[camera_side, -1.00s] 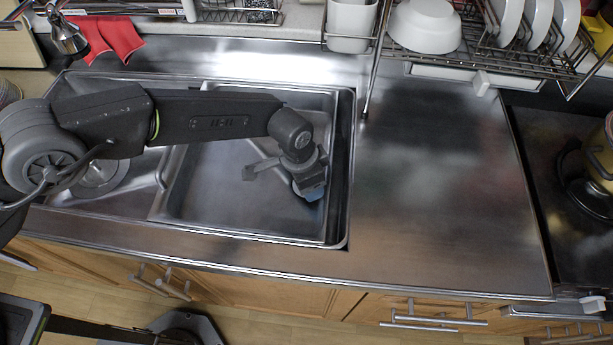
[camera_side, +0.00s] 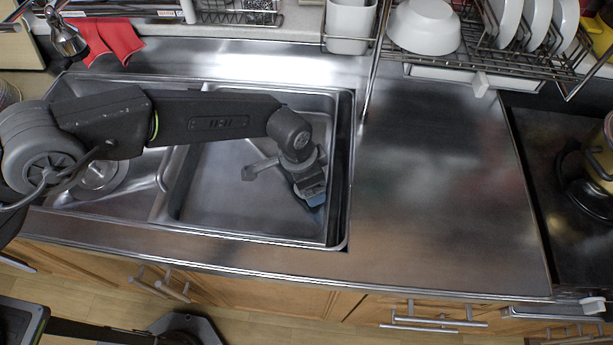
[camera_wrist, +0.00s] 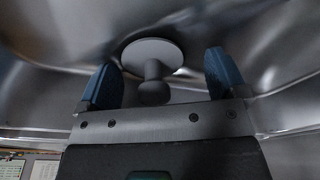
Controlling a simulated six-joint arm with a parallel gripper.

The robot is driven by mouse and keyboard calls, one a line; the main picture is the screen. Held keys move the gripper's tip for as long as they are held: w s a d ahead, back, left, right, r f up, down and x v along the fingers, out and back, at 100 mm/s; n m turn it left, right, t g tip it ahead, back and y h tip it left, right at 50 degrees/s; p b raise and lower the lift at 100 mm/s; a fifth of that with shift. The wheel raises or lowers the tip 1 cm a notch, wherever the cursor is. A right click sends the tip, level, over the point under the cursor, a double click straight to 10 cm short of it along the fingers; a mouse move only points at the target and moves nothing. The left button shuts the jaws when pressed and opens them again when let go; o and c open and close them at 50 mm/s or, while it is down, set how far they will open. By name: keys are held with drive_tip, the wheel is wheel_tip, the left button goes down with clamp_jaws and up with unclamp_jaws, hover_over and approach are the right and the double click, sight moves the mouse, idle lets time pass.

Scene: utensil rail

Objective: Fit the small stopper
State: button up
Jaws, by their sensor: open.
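In the wrist view the small stopper (camera_wrist: 166,53), a grey disc with a round knob, lies on shiny metal, its knob pointing towards my gripper (camera_wrist: 162,61). The blue fingers are apart, one on each side of the stopper, with nothing held; I cannot tell whether they touch it. In the side view my gripper (camera_side: 316,201) points down into the right-hand sink basin (camera_side: 240,205), near its right wall. The stopper cannot be made out there. A round metal drain (camera_side: 99,177) shows in the left-hand basin, partly covered by my arm.
The basin walls stand close to my gripper on the right. A divider (camera_side: 165,185) separates the basins. The steel counter (camera_side: 440,200) to the right is clear. A dish rack (camera_side: 490,55) with a white bowl (camera_side: 424,25) and plates stands behind. Red cloths (camera_side: 115,38) lie back left.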

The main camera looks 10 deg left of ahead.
drive_tip(key=shift+s+a+f, duration=0.15)
drive_tip(key=shift+s+f, duration=0.3)
drive_tip(key=shift+f, duration=0.05)
drive_tip(key=shift+w+r, duration=0.15)
drive_tip(key=shift+r, duration=1.95)
drive_tip(key=shift+w+r, duration=0.1)
drive_tip(key=shift+r, duration=2)
drive_tip(key=shift+r, duration=0.2)
drive_tip(key=shift+c, duration=0.8)
drive_tip(key=r, duration=0.3)
drive_tip(key=shift+d+h, duration=0.25)
drive_tip(key=shift+h, duration=0.15)
drive_tip(key=c, duration=0.5)
drive_tip(key=shift+f, duration=0.2)
drive_tip(key=shift+c, duration=1.2)
wheel_tip(320, 180, down, 3)
drive_tip(key=shift+s+f, duration=0.1)
drive_tip(key=c, duration=0.6)
drive_tip(key=shift+f, duration=0.3)
clamp_jaws()
